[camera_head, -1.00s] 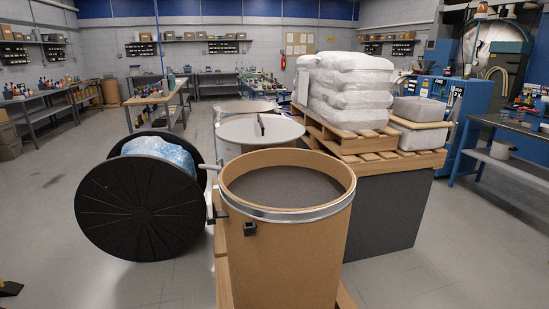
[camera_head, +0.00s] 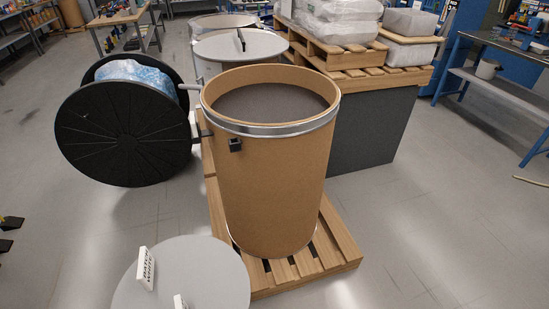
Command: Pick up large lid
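A large round light-grey lid (camera_head: 205,275) lies flat at the bottom of the view, its near part cut off by the picture edge. A white upright tag (camera_head: 147,268) with dark lettering stands on its left part, and a second small white piece (camera_head: 180,302) shows at the bottom edge. I cannot tell what the lid rests on. The open brown drum (camera_head: 268,185) stands upright behind it, filled with dark grey material (camera_head: 270,104) below its rim. My gripper is not in view.
The drum stands on a wooden pallet (camera_head: 338,250). A black reel (camera_head: 122,135) stands left. Behind are a pale lidded drum (camera_head: 238,46) and a pallet with white sacks (camera_head: 335,20).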

